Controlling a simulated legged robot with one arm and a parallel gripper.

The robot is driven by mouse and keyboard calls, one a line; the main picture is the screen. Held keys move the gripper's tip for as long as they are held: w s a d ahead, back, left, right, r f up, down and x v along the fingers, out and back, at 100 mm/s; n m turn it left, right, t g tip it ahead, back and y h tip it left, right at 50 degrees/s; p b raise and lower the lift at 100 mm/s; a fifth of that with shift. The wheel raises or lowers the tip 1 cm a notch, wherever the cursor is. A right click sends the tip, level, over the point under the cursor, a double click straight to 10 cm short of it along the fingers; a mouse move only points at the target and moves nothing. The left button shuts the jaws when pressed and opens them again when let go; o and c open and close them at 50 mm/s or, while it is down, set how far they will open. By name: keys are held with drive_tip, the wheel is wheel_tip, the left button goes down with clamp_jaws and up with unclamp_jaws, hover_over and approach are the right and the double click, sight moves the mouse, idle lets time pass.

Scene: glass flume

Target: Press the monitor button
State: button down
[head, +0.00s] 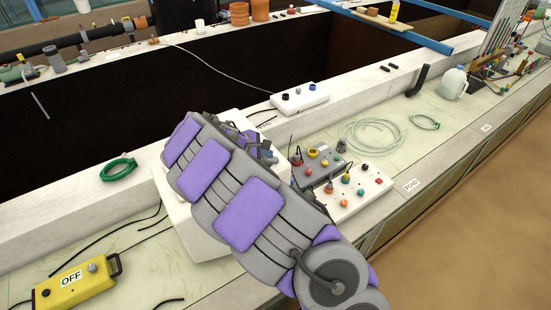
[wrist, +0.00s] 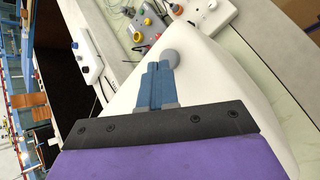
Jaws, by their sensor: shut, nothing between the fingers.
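The monitor is a large white casing (wrist: 225,85) that fills the middle of the wrist view. Its pale edge (head: 196,243) shows from behind my arm in the head view. A round grey button (wrist: 172,56) sits on the white casing. My gripper (wrist: 158,66) is shut and empty, with its blue fingers side by side. The fingertips are right at the near-left edge of the button in the wrist view; I cannot tell whether they touch it. In the head view my arm hides the button and most of the gripper.
A grey control box (head: 318,164) and a white box with coloured knobs (head: 357,190) stand right of my arm. A white switch box (head: 299,97) lies on the ledge behind. A yellow OFF box (head: 78,283) and green coil (head: 118,169) lie left. Hose coils (head: 373,136) lie right.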

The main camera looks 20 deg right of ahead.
drive_tip(key=shift+a+f, duration=0.15)
drive_tip(key=shift+a, duration=0.45)
drive_tip(key=shift+d+f, duration=0.15)
drive_tip(key=shift+d, duration=0.55)
drive_tip(key=shift+d+f, duration=0.15)
drive_tip(key=shift+d, duration=0.5)
drive_tip(key=shift+a+f, duration=0.15)
drive_tip(key=shift+a, duration=1.1)
drive_tip(key=shift+d+f, duration=0.1)
drive_tip(key=shift+d, duration=0.85)
drive_tip(key=shift+a, duration=0.25)
drive_tip(key=shift+r, duration=0.6)
drive_tip(key=shift+d+r+p, duration=0.45)
drive_tip(key=shift+d, duration=0.4)
